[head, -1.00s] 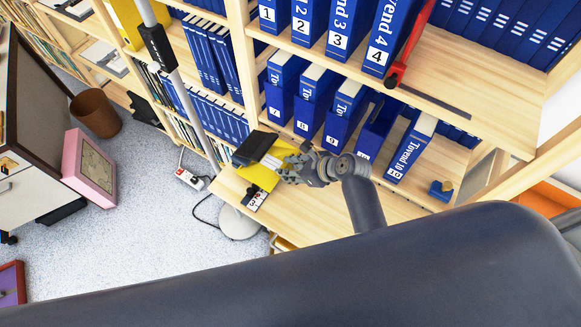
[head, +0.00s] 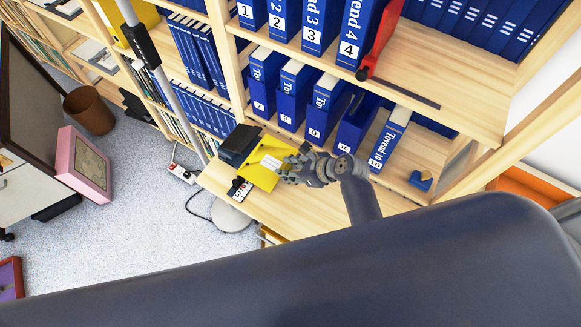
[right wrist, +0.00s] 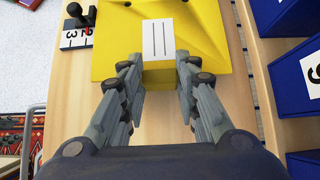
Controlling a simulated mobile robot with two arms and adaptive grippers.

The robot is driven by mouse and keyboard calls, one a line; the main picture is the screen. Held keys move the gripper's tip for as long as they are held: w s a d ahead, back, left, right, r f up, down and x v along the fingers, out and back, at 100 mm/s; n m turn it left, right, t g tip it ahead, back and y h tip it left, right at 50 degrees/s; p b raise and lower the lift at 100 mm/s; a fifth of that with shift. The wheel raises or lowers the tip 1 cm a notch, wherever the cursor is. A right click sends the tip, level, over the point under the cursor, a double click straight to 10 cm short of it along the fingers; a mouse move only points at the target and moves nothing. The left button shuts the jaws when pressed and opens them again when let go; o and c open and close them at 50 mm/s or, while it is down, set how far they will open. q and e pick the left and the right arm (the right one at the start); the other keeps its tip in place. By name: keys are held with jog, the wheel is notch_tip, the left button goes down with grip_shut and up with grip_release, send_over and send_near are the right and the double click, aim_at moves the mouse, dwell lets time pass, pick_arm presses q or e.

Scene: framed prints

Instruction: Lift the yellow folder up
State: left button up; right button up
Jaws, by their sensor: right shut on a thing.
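The yellow folder (head: 262,176) is at the left end of the wooden shelf board, below the blue binders. My right gripper (head: 287,170) is at its right side. In the right wrist view, the yellow folder (right wrist: 192,28) with a white label fills the upper middle, and my right gripper (right wrist: 160,78) has its two fingers on either side of a narrower yellow part of it. Whether the folder touches the board below is hard to tell. My left gripper is not in view.
A black object (head: 239,144) is beside the folder, and a number card (head: 240,189) lies at the board's edge. Numbered blue binders (head: 328,98) stand behind. A grey pole (head: 165,83) rises to the left. Bare board (head: 310,212) lies right of the folder.

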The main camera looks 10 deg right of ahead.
jog(key=o, duration=1.2)
jog(key=shift+c, duration=0.2)
jog(key=shift+d, duration=0.1)
jog(key=v, duration=1.2)
